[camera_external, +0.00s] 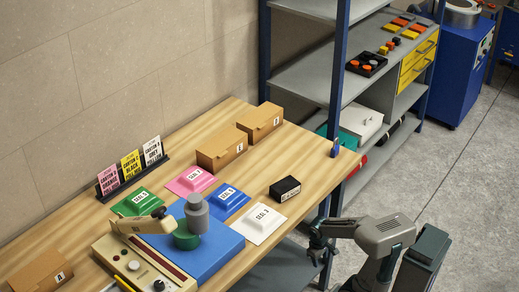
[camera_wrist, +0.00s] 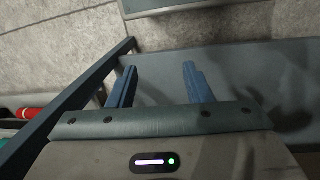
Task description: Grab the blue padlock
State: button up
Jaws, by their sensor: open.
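A small dark blue item that looks like the blue padlock (camera_external: 334,149) is at the right corner of the wooden table, by the blue shelf post. It is too small to make out in detail, and I cannot tell whether it stands on the table or hangs on the post. My gripper (camera_external: 317,244) is low beside the table's right edge, below and apart from that item. In the wrist view my gripper (camera_wrist: 158,78) has its two blue fingers spread, with nothing between them. No padlock shows in the wrist view.
The wooden table (camera_external: 310,155) holds colored seal plates, cardboard boxes, a black box (camera_external: 285,188) and a press (camera_external: 195,225). A metal shelf unit (camera_external: 300,70) stands behind. A blue-grey bar (camera_wrist: 70,105) and a red cylinder (camera_wrist: 30,113) are left of my fingers. Floor at right is clear.

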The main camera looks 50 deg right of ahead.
jog(key=s+d+r+m+g+h+p, duration=0.2)
jog(key=s+d+r+g, duration=0.15)
jog(key=s+d, duration=0.4)
jog(key=s+d+r+m+g+h+p, duration=0.1)
jog(key=s+d+r+g+h, duration=0.2)
jog(key=d, duration=0.7)
jog(key=s+d+r+m+p, duration=0.1)
jog(key=s+r+m+p, duration=0.1)
jog(key=s+r+p, duration=0.25)
notch_tip(320, 180, up, 41)
jog(key=m+t+y+p, duration=0.7)
jog(key=m+p, duration=0.4)
jog(key=p, duration=3.2)
send_over(335, 147)
jog(key=shift+d, duration=0.25)
jog(key=shift+w, duration=0.2)
notch_tip(335, 147, down, 8)
jog(key=shift+f, duration=0.25)
jog(key=shift+s+a+f+p, duration=0.15)
jog(key=shift+f+p, duration=0.25)
jog(key=shift+f, duration=2.25)
grip_shut()
